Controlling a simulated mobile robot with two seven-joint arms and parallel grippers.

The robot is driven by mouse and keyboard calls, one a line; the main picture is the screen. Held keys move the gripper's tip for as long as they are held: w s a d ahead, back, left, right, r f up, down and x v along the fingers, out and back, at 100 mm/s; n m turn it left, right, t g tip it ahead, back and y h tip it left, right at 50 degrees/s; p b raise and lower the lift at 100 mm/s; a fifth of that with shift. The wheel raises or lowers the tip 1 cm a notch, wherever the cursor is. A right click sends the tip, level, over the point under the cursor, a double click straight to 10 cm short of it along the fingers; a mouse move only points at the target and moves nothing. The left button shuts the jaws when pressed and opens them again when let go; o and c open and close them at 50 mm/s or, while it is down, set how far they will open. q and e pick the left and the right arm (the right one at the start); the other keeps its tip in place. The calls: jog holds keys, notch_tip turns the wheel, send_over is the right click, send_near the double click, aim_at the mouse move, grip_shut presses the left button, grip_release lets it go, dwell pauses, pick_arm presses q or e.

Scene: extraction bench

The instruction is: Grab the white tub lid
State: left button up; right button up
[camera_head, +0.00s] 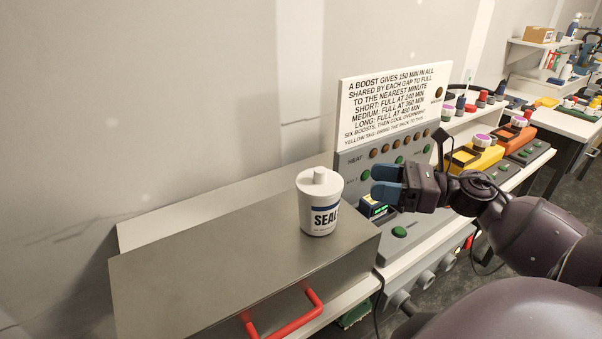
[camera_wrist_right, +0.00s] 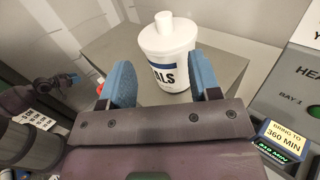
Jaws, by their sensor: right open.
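The white tub lid (camera_head: 319,178) has a round knob on top and sits on a white tub (camera_head: 319,213) with a blue-banded "SEALS" label. The tub stands upright on a grey metal box. My right gripper (camera_head: 378,182) is open and empty, to the right of the tub and apart from it. In the right wrist view the lid (camera_wrist_right: 168,34) shows ahead, beyond and between the two blue fingers (camera_wrist_right: 166,82). A dark arm part with a small bluish tip, seemingly my left gripper (camera_wrist_right: 62,82), shows small at the left of that view; its jaws are unclear.
The grey metal box (camera_head: 230,245) has a red handle (camera_head: 290,318) at its front. A control panel (camera_head: 360,160) with buttons and a white instruction sign (camera_head: 395,98) stands right of the tub, close behind my right gripper. The box top left of the tub is clear.

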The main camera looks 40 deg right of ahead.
aim_at(328, 182)
jog(key=shift+n, duration=0.3)
jog(key=x, duration=0.2)
jog(key=p+x, duration=0.1)
jog(key=x, duration=0.2)
jog(key=shift+r, duration=0.2)
jog(key=x, duration=0.2)
jog(key=p+x, duration=0.1)
jog(key=x, duration=0.1)
jog(key=shift+w+d+r+p, duration=0.2)
jog(key=shift+w+p, duration=0.1)
jog(key=shift+w+a+f, duration=0.1)
jog(key=shift+w+a, duration=0.25)
pick_arm(q)
jog(key=r, duration=0.1)
jog(key=s+r, duration=0.1)
jog(key=shift+d+r, duration=0.15)
jog(key=shift+r, duration=0.15)
pick_arm(e)
jog(key=shift+c, duration=0.2)
jog(key=c, duration=1)
